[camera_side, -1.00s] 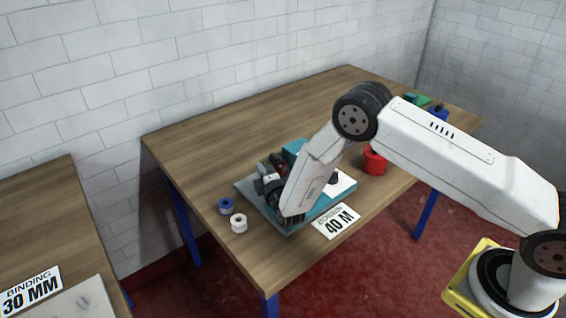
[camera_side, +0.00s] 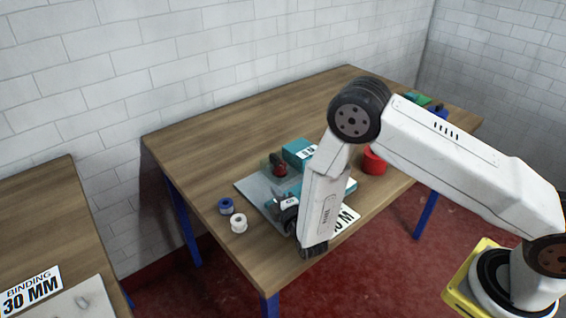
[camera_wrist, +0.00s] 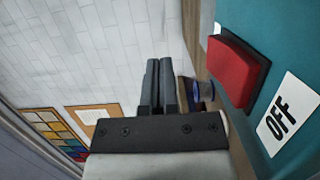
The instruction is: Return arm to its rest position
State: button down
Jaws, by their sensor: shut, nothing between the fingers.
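My gripper (camera_wrist: 158,88) shows in the wrist view with its two dark fingers together and nothing between them. In the side view my gripper is mostly hidden by my arm, low over the front of the teal machine (camera_side: 299,152) on its grey plate (camera_side: 254,187). In the wrist view a red switch (camera_wrist: 232,72) on a teal face stands right of the fingers, beside a white OFF label (camera_wrist: 289,113). Whether the fingers touch anything is hidden in the side view.
A blue spool (camera_side: 226,206) and a white spool (camera_side: 239,224) stand at the table's (camera_side: 215,135) front left. A red cylinder (camera_side: 374,162) is right of my forearm. A partly covered white sign (camera_side: 346,218) lies at the front edge. The table's back left is clear.

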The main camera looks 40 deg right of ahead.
jog(key=shift+w+r, duration=0.1)
jog(key=shift+w+d+r+m+g+y, duration=0.2)
jog(key=shift+r+m+g+y, duration=0.15)
jog(key=shift+r+m+g, duration=0.15)
jog(key=shift+w+d+r+m+g+y, duration=0.2)
jog(key=shift+r+m+g+y, duration=0.15)
jog(key=shift+m, duration=0.25)
jog(key=shift+s+d+r+m+g+y, duration=0.15)
jog(key=shift+r+m+g+y, duration=0.25)
jog(key=shift+r+m+g, duration=0.4)
jog(key=s+d+r+m+g, duration=0.2)
jog(key=s+m+g, duration=0.1)
jog(key=s, duration=0.4)
jog(key=s+d+r+m+g+y, duration=0.1)
jog(key=s+d+r+m+g, duration=0.2)
jog(key=s, duration=0.5)
jog(key=s+d+r+m+g+y, duration=0.1)
jog(key=s+d+r+m+g, duration=0.1)
jog(key=s+m+g, duration=0.3)
jog(key=s, duration=0.2)
jog(key=shift+s+d+r, duration=0.25)
jog(key=shift+s+r, duration=0.1)
jog(key=shift+r, duration=0.05)
jog(key=shift+g, duration=0.25)
